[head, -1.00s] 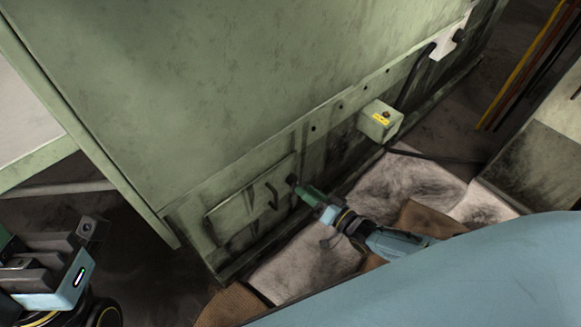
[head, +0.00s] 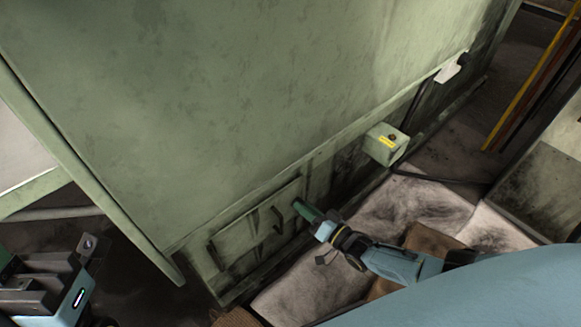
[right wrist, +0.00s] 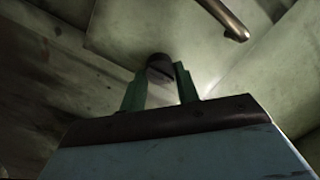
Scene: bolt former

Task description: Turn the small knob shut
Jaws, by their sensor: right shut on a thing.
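The small knob (right wrist: 160,68) is a dark round piece on the green machine's low panel, between my right fingers in the right wrist view. My right gripper (right wrist: 159,80) is shut on it, with one green finger on each side. In the head view my right gripper (head: 299,205) reaches the panel from the lower right, and its fingers hide the knob. My left gripper (head: 60,275) is at the lower left of the head view, away from the machine. Its jaw opening does not show clearly.
A bar handle (head: 255,222) is on the low panel (head: 232,240), left of the knob. A small green box with a yellow label (head: 383,145) and a black cable stands out farther right. Stained pale sheets (head: 400,215) and brown cardboard lie on the floor.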

